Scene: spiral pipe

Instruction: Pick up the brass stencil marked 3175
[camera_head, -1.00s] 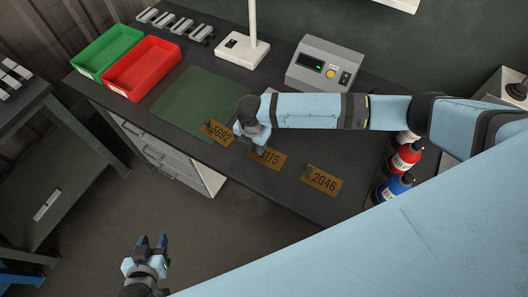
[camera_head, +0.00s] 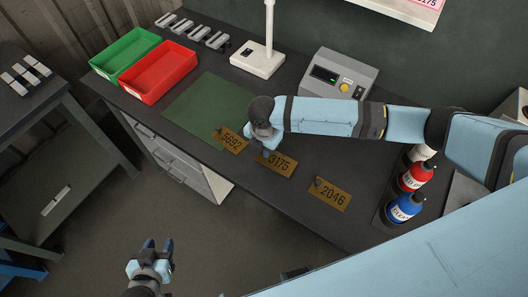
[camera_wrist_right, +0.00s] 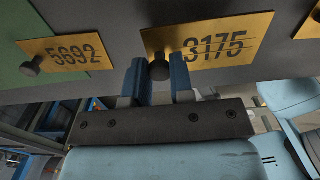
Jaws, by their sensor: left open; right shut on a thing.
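The brass stencil marked 3175 (camera_head: 281,165) is at the front edge of the dark bench, between two other brass stencils. It also shows in the right wrist view (camera_wrist_right: 225,48), with a dark round knob (camera_wrist_right: 158,70) near its left end. My right gripper (camera_head: 265,152) is above the stencil's left end. In the right wrist view its two blue fingers (camera_wrist_right: 159,75) are shut on the knob from both sides. I cannot tell whether the stencil is clear of the bench. My left gripper (camera_head: 158,246) is open and empty, low over the floor in front of the bench.
Stencils 5692 (camera_head: 231,139) and 2046 (camera_head: 329,194) lie on either side. A green mat (camera_head: 205,108), red bin (camera_head: 158,72) and green bin (camera_head: 124,54) are to the left. Red (camera_head: 414,178) and blue (camera_head: 404,208) bottles stand right. A control box (camera_head: 338,75) is behind.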

